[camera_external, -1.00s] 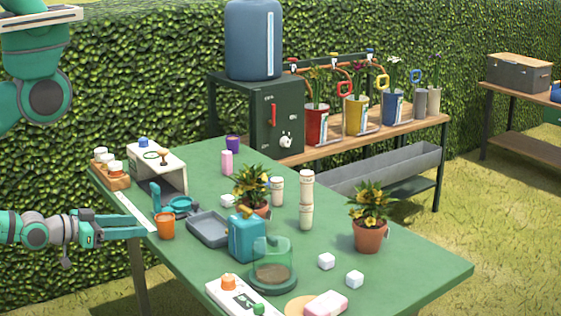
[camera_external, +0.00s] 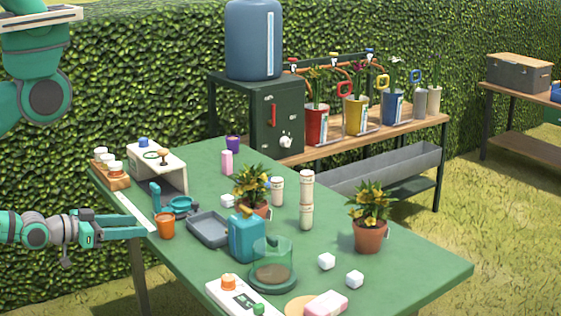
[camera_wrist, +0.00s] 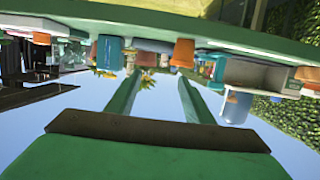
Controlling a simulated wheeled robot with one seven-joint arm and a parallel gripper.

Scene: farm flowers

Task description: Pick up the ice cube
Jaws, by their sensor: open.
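Small white cubes that look like ice cubes lie on the green table (camera_external: 420,262). One white cube (camera_external: 326,261) and another white cube (camera_external: 354,279) sit near the table's right front part. A third white cube (camera_external: 228,201) lies left of a potted plant. My gripper (camera_external: 146,229) is at the table's left edge, beside an orange cup (camera_external: 166,226), far from the two right-hand cubes. In the wrist view my gripper (camera_wrist: 156,82) has its two green fingers apart with nothing between them. That view is upside down, and I cannot make out a cube there.
A grey tray (camera_external: 208,229), a blue jug (camera_external: 247,238) and a glass-walled container (camera_external: 272,265) stand between my gripper and the right-hand cubes. Potted yellow flowers (camera_external: 370,236) stand behind those cubes. The table's right corner is clear.

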